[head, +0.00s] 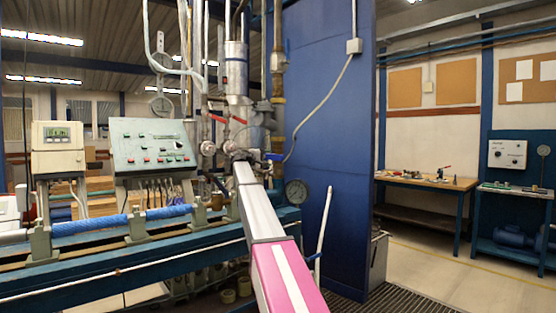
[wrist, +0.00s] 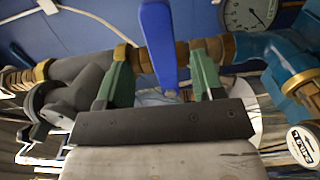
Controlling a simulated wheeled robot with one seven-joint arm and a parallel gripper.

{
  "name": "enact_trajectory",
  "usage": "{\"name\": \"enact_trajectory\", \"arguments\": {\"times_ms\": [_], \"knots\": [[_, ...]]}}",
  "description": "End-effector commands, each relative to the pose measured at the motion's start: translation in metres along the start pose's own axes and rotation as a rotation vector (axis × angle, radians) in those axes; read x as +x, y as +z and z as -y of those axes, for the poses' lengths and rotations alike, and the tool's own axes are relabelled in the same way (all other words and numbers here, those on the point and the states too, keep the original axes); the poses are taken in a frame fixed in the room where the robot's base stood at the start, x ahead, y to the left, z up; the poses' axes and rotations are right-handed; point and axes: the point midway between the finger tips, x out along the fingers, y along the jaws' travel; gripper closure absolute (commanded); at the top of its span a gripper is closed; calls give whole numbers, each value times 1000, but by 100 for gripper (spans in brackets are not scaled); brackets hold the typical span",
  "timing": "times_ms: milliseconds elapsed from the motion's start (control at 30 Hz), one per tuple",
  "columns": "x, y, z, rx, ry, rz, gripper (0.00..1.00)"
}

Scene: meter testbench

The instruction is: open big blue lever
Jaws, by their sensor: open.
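The big blue lever (wrist: 158,42) hangs down from the top middle of the wrist view, its lower end between the two green fingers of my gripper (wrist: 160,65). The fingers are open, with a visible gap on each side of the lever, so they do not grip it. In the head view the blue lever (head: 273,157) shows as a small blue piece just right of the end of my arm, by the pipes. My gripper is small and dark there (head: 238,152), its fingers hard to make out.
Brass and grey pipe fittings (wrist: 75,75) lie left of the fingers, and a blue valve body (wrist: 280,60) lies right. A gauge (wrist: 248,12) is above right. Red levers (head: 240,120) sit above my gripper. A blue wall panel (head: 325,110) stands to the right.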

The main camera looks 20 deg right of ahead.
Motion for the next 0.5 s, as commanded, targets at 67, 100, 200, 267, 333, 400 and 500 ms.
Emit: {"name": "enact_trajectory", "arguments": {"times_ms": [67,100,200,267,333,400,500], "knots": [[17,-1,0,0,-1,3,38],[24,-1,0,0,-1,2,38],[42,-1,0,0,-1,2,38],[51,-1,0,0,-1,2,38],[59,-1,0,0,-2,1,38],[64,-1,1,0,-2,0,38],[68,0,1,0,-2,0,38]]}}
